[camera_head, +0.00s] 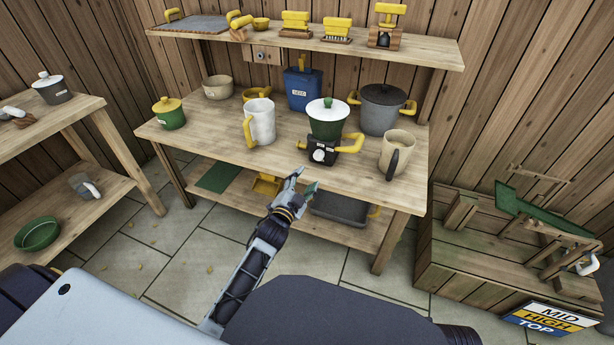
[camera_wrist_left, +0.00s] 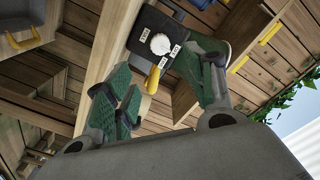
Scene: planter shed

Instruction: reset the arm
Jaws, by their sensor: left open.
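My left gripper (camera_head: 303,184) is in front of the workbench (camera_head: 215,146), near its front edge. Its fingers are apart with nothing between them. In the left wrist view the green-padded fingers of the left gripper (camera_wrist_left: 160,90) stand apart. Beyond them shows a black device (camera_wrist_left: 150,28) with a white dial and a yellow handle. In the head view this black device (camera_head: 318,153) stands on the bench behind the gripper, apart from it, with a green hopper (camera_head: 327,128) on top. My right gripper is not in view.
A white pitcher (camera_head: 262,124), a beige mug (camera_head: 397,152) and a grey lidded pot (camera_head: 381,112) stand on the bench. A grey tray (camera_head: 338,209) is on the lower shelf. A wooden crate stand (camera_head: 450,262) is at right, a side table (camera_head: 75,122) at left. Floor between is open.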

